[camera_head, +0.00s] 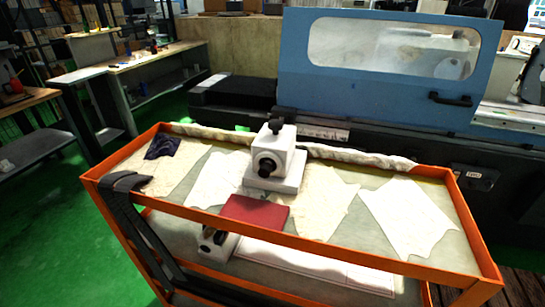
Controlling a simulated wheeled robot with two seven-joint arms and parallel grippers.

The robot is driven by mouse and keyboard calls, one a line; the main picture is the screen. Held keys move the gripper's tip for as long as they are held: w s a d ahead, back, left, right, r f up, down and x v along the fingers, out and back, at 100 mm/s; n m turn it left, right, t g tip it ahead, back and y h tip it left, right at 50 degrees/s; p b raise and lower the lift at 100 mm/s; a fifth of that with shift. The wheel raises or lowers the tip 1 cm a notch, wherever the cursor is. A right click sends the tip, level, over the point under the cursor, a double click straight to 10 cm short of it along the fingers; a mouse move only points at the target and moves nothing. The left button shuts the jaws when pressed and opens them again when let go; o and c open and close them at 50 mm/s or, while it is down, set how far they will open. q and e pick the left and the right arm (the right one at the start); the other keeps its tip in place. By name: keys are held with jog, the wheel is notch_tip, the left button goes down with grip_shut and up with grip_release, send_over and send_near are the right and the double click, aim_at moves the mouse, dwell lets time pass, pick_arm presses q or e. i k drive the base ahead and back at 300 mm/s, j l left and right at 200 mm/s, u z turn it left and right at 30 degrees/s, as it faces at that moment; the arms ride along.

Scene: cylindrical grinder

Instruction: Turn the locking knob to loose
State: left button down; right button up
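A white block-shaped unit (286,168) stands upright on the top shelf of an orange-framed cart (330,237). It has a black knob (275,126) on its top and another round black knob (265,168) on its front face. I cannot tell which of the two is the locking knob, or how far either is turned. Neither of my grippers shows in this view, and nothing touches the unit.
A red booklet-like pad (254,213) and several pale cloths (408,216) lie around the unit. A similar white unit (216,243) sits on the lower shelf. A blue machine door (385,105) with a black handle (450,100) stands behind the cart. Green floor (60,200) is open at left.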

aim_at(276, 125)
jog(key=k+j+z, duration=0.15)
jog(key=k+z, duration=0.65)
jog(key=z, duration=0.2)
